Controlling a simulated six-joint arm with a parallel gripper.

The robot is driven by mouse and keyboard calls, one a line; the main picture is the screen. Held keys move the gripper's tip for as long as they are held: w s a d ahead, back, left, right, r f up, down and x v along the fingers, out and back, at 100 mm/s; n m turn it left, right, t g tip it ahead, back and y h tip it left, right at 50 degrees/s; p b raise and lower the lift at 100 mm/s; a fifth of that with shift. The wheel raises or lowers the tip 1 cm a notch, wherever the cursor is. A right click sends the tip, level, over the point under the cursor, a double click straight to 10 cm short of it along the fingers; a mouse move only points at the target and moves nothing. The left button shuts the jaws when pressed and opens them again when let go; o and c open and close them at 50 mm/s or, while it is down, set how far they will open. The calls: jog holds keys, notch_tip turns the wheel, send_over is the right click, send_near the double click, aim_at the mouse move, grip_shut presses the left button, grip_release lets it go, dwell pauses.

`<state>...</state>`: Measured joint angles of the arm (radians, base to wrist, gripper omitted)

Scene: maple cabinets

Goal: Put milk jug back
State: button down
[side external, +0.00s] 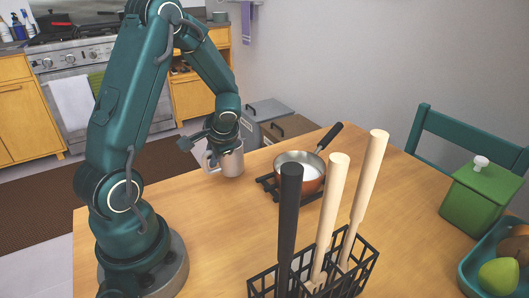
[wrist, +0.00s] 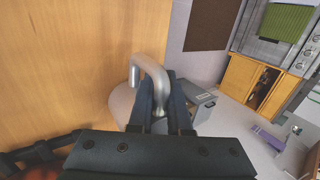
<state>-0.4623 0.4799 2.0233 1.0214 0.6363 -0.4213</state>
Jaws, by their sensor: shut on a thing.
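The milk jug (side external: 228,162) is a pale grey metal jug near the back edge of the wooden table, with its handle facing left. My gripper (side external: 213,146) comes down over it from above. In the wrist view my gripper (wrist: 158,82) is shut on the jug's handle (wrist: 151,68), which loops up between the fingers. The jug's pale body (wrist: 122,104) is partly hidden behind the fingers. The jug looks upright in the side view. I cannot tell whether its base touches the table.
A black wire rack (side external: 360,262) with tall rolling-pin-like handles stands in front. A green canister (side external: 474,202) and a fruit tray (side external: 470,270) are at right.

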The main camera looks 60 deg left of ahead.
jog(key=shift+f, duration=0.15)
jog(key=c, duration=1.3)
grip_release()
jog(key=shift+f, duration=0.15)
jog(key=o, duration=0.4)
jog(key=shift+o, duration=0.2)
jog(key=shift+d+r, duration=0.2)
jog(key=shift+r, duration=0.3)
jog(key=v, duration=1.1)
jog(key=s+d+r+t+h, duration=0.1)
jog(key=s+d+t+h, duration=0.1)
jog(key=d, duration=0.7)
jog(key=s+d+r+t+h, duration=0.2)
jog(key=s+d+t+h, duration=0.1)
jog(key=d, duration=0.6)
jog(key=shift+s+r+t+h, duration=0.3)
jog(key=shift+s+t+h, duration=0.1)
jog(key=shift+h, duration=0.5)
